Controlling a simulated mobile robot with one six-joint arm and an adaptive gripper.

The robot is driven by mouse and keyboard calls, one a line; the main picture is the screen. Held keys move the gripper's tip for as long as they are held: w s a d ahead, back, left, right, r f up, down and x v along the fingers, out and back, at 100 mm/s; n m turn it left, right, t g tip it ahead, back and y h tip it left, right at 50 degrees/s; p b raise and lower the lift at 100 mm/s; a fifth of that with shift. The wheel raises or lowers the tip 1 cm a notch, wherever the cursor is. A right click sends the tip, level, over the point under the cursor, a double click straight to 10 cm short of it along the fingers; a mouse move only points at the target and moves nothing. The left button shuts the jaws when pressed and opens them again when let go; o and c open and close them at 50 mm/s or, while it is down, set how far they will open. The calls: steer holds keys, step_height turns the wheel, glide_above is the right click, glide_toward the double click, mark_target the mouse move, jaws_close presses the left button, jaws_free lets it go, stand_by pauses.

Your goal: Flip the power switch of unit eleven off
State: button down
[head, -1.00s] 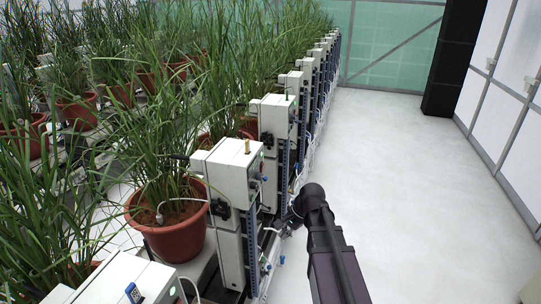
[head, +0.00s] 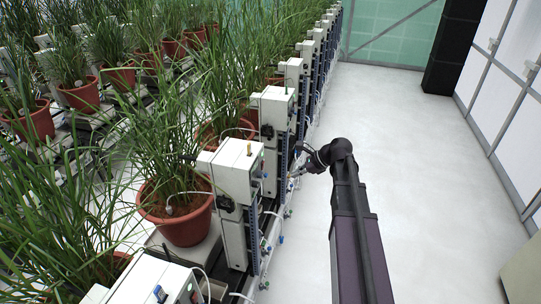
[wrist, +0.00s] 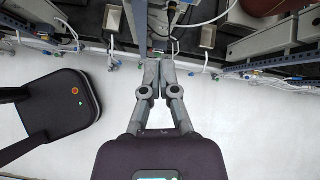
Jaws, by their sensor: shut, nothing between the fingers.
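A row of white units runs away from me along the left of the aisle. The nearest full unit (head: 238,165) has a green light and a brass-coloured peg on top. The unit behind it (head: 275,106) also shows a green light. I cannot read any unit number, and no power switch can be made out for certain. My gripper (head: 306,164) is on the aisle side of the row, low, beside the second unit. In the wrist view my gripper (wrist: 159,68) is shut and empty, its fingertips pointing towards the foot of the units, apparently apart from them.
Potted plants with long leaves (head: 178,215) stand left of the units and overhang them. Cables and small blue-ended fittings (wrist: 205,66) run along the row's foot. The white aisle floor (head: 420,170) is clear. A grey-white wall (head: 505,90) bounds it at right.

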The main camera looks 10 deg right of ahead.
step_height(320, 180, up, 5)
steer(key=w+d+m+t+p, duration=0.1)
steer(key=w+d+m+p, duration=0.1)
steer(key=shift+d+r+m+y+p, duration=0.15)
steer(key=shift+d+m+y+p, duration=0.15)
steer(key=shift+m+y+p, duration=0.1)
steer(key=b, duration=0.6)
glide_toward(263, 166)
steer(key=w+d+x, duration=0.1)
steer(key=x, duration=0.6)
steer(key=shift+f, duration=0.4)
steer(key=shift+d+r+p, duration=0.1)
steer(key=shift+d+p, duration=0.05)
steer(key=shift+p, duration=0.25)
